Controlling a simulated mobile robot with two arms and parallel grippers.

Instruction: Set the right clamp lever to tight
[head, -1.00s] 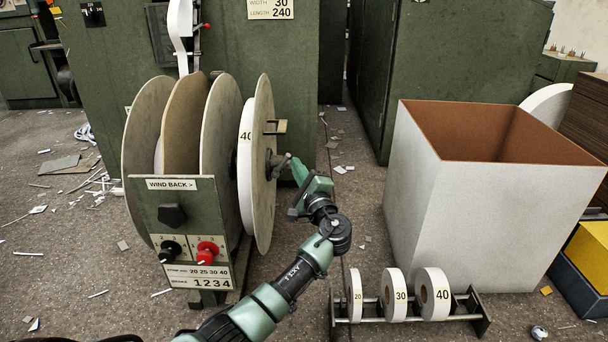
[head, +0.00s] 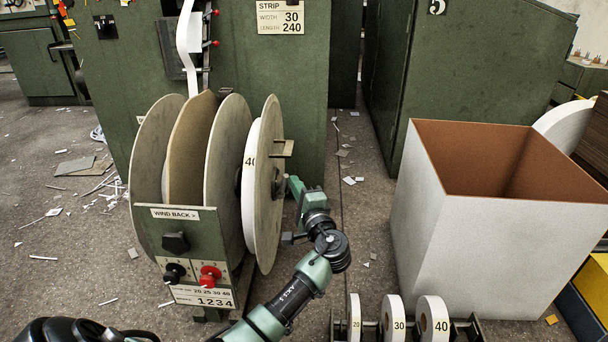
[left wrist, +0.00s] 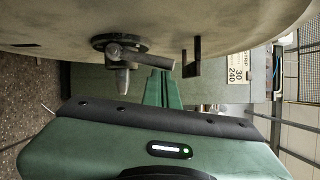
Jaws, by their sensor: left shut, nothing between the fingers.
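The right clamp lever is a grey bar on the dark hub of the reel's right flange (head: 267,215). In the left wrist view the lever (left wrist: 148,60) runs from the hub (left wrist: 112,43) toward the right of the picture, with a shaft end (left wrist: 122,80) beside it. In the head view the lever is mostly hidden behind my gripper. My left gripper (head: 293,185) is shut and empty, close to the hub. Its green fingers (left wrist: 161,82) end close to the lever's free end; I cannot tell whether they touch. My right gripper is not in view.
A bracket (head: 284,148) sticks out from the flange above the hub. The wind-back panel (head: 184,226) with knobs stands at the reel's front. A large white box (head: 440,240) is at right, and a rack of paper rolls (head: 397,318) lies in front. Floor between reel and box is mostly clear.

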